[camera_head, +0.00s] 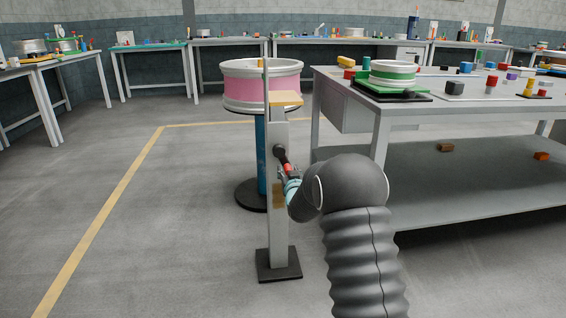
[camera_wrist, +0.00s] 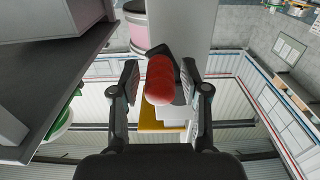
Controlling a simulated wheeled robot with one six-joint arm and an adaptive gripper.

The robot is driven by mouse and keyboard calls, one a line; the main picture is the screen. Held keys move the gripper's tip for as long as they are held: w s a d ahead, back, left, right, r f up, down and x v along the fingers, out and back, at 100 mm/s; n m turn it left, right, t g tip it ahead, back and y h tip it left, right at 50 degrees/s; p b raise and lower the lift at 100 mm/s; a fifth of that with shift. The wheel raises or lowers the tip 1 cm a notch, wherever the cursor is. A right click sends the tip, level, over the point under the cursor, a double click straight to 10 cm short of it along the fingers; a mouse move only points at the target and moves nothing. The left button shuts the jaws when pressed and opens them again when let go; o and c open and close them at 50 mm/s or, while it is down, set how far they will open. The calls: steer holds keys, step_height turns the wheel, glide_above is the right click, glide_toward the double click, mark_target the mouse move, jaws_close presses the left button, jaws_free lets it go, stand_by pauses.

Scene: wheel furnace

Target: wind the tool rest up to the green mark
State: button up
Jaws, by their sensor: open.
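The tool rest (camera_head: 286,98) is a flat tan ledge on a grey upright post (camera_head: 278,225) with a dark square foot. A dark crank hub sits on the post's side with a red handle (camera_head: 288,168). In the wrist view the red handle (camera_wrist: 160,82) lies between the two fingers of my gripper (camera_wrist: 159,75), with a gap visible at each side. My gripper is open around the handle and not closed on it. The tan ledge (camera_wrist: 150,118) also shows beyond the fingers there. I cannot make out the green mark clearly.
A pink and white wheel (camera_head: 262,85) stands on a blue pedestal with a round black base behind the post. A grey workbench (camera_head: 345,100) with a lower shelf stands close on the right. Floor left of the post is clear, with a yellow line (camera_head: 120,205).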

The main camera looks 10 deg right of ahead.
jaws_close()
steer(key=d+r, duration=0.2)
steer(key=shift+d+r+b, duration=0.3)
steer(key=shift+d, duration=0.05)
stand_by(0.4)
steer(key=r, duration=0.3)
steer(key=shift+d+r, duration=0.25)
steer(key=shift+d, duration=0.05)
